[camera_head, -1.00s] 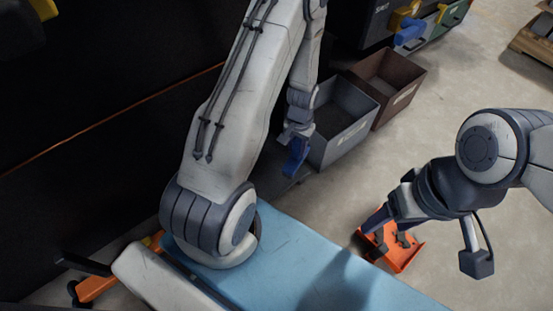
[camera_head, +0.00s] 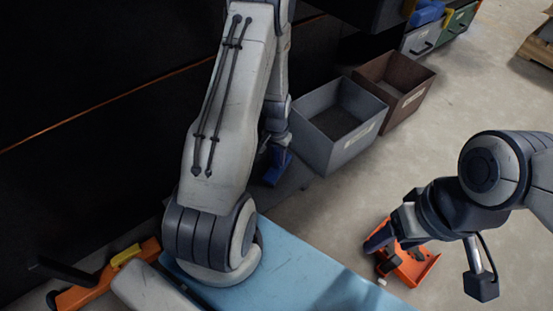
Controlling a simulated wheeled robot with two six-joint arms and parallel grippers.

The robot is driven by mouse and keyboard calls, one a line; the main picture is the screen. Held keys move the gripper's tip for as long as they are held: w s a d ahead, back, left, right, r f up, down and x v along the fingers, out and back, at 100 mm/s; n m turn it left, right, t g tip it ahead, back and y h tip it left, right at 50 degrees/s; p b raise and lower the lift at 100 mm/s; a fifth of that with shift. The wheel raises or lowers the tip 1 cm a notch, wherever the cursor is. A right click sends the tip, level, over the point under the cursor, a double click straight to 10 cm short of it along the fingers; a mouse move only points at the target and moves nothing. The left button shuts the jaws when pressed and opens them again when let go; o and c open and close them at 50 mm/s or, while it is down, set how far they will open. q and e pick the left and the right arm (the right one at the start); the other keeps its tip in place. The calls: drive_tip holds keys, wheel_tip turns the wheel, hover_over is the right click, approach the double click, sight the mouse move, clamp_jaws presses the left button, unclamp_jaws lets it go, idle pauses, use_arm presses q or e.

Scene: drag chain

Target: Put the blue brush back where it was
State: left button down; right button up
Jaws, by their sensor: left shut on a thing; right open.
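My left gripper (camera_head: 275,152) hangs at upper centre, beyond the near arm link. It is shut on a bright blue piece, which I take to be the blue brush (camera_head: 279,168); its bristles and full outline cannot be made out. The piece is over a dark surface, left of the grey bin. Whether it touches that surface cannot be told. My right gripper (camera_head: 382,246) is open at the left side of an orange tray (camera_head: 418,275). Dark parts lie at the tray and partly hide behind the gripper.
A grey bin (camera_head: 360,146) and a brown bin (camera_head: 415,98), both open and seemingly empty, stand right of my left gripper. Drawers (camera_head: 425,42) with a blue item (camera_head: 427,13) stand behind. A light blue surface (camera_head: 305,270) lies in front. Bare floor is at right.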

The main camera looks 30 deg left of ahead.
use_arm(q)
drive_tip(key=c, duration=0.5)
unclamp_jaws()
drive_tip(key=shift+f, duration=0.1)
wheel_tip(320, 180, up, 12)
drive_tip(key=p, duration=0.8)
